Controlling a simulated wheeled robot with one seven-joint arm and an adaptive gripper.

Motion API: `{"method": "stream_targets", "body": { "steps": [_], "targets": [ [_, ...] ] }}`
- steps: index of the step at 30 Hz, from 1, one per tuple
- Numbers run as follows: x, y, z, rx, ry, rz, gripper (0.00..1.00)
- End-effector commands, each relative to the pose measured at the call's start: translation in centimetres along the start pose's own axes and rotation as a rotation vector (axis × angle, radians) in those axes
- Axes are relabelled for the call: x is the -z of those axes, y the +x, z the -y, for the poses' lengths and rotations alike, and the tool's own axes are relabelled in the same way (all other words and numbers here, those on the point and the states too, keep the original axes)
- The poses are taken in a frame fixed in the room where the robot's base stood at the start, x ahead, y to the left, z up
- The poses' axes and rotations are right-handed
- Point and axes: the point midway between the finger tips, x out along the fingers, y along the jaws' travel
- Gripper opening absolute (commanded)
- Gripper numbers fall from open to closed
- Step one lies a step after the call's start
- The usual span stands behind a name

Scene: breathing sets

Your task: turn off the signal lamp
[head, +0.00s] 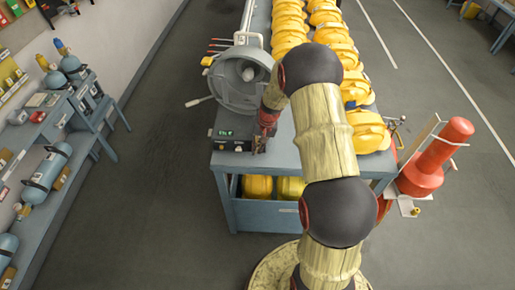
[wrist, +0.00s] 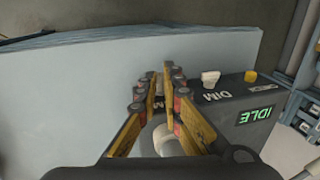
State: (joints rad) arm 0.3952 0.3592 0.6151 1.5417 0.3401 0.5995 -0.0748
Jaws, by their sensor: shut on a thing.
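The signal lamp (head: 240,78), a large grey round lamp with a carrying handle, stands on the blue table's left side. In front of it is a dark control box (head: 232,136) with a green display. My gripper (head: 261,142) is at the box's right end. In the wrist view its fingers (wrist: 161,88) are shut on a pale round knob (wrist: 162,140), partly hidden between them.
Rows of yellow helmets (head: 339,54) fill the blue table's (head: 260,176) right side, close to my arm. A red cone-shaped thing (head: 440,155) stands right of the table. Blue cylinders (head: 48,172) lie on a rack at left. Floor between is clear.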

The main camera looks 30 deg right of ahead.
Motion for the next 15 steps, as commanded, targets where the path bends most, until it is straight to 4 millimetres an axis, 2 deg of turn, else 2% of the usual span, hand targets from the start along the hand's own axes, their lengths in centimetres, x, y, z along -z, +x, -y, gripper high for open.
{"method": "stream_targets", "body": {
  "steps": [2, 3, 12, 15],
  "targets": [
    [0.04, -0.01, 0.03, 0.0, 0.0, -0.001, 0.0],
    [0.04, -0.01, 0.02, 0.0, 0.0, -0.002, 0.09],
    [0.01, -0.01, 0.01, 0.0, 0.0, -0.001, 0.26],
    [0.0, -0.01, 0.0, 0.0, 0.0, -0.001, 0.27]
  ]
}}
